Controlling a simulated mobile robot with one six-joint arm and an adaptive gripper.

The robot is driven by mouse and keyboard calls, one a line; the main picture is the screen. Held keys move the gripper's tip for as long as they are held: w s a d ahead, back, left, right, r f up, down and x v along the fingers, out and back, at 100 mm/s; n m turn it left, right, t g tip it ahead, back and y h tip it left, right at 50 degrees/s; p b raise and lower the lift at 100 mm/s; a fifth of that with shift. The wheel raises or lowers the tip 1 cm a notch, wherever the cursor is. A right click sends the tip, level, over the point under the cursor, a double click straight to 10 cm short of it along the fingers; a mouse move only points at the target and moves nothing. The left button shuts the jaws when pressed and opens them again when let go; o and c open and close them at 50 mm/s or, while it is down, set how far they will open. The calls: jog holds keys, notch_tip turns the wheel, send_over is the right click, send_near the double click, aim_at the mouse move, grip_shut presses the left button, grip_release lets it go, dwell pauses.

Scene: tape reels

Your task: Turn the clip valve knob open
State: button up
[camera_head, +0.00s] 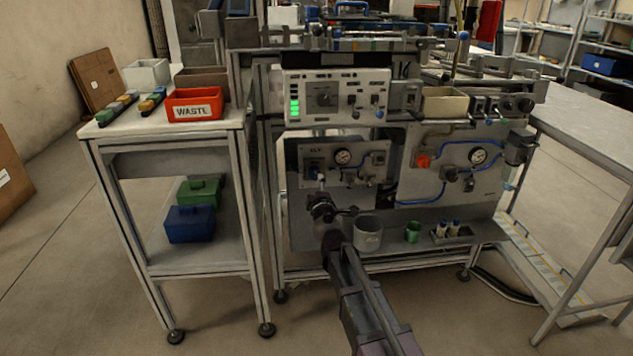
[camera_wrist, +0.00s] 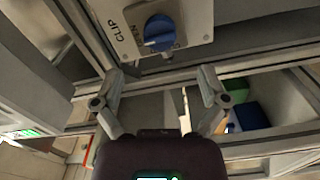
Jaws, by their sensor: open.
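The clip valve knob (camera_wrist: 160,33) is a round blue knob on a pale panel (camera_wrist: 195,14) lettered "CLIP", at the top of the wrist view. A label ending in "EN" is beside it.
Below are a grey cup (camera_head: 368,234), a green cup (camera_head: 413,232) and a shelf edge. A white control box (camera_head: 335,97) is above. A side table with a red WASTE bin (camera_head: 195,104) stands left.

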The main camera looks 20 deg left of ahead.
jog(key=shift+v, duration=2.45)
jog(key=w+d+f+m+g+h, duration=0.15)
jog(key=d+m+h, duration=0.4)
jog(key=d, duration=0.55)
jog(key=d+f+m+g+h, duration=0.1)
jog(key=d+f+m+h, duration=0.4)
jog(key=d, duration=0.6)
jog(key=s+d+f+m+g+h+p, duration=0.1)
jog(key=s+d+f+m+g, duration=0.15)
jog(key=d, duration=0.35)
jog(key=s+d+f+m+g+p, duration=0.1)
jog(key=s+d+f+m+g, duration=0.15)
jog(key=d, duration=0.35)
jog(key=s+d+f+m+g+y+p, duration=0.1)
jog(key=s+d+f+m+g+y, duration=0.1)
jog(key=s+g, duration=0.45)
jog(key=s+d+f+m+g+y, duration=0.2)
jog(key=s+d+m+g+y, duration=0.1)
jog(key=s, duration=0.6)
notch_tip(320, 180, up, 37)
jog(key=p, duration=3.7)
jog(key=shift+a+r, duration=0.15)
jog(key=shift+a, duration=0.05)
jog(key=shift+h, duration=0.25)
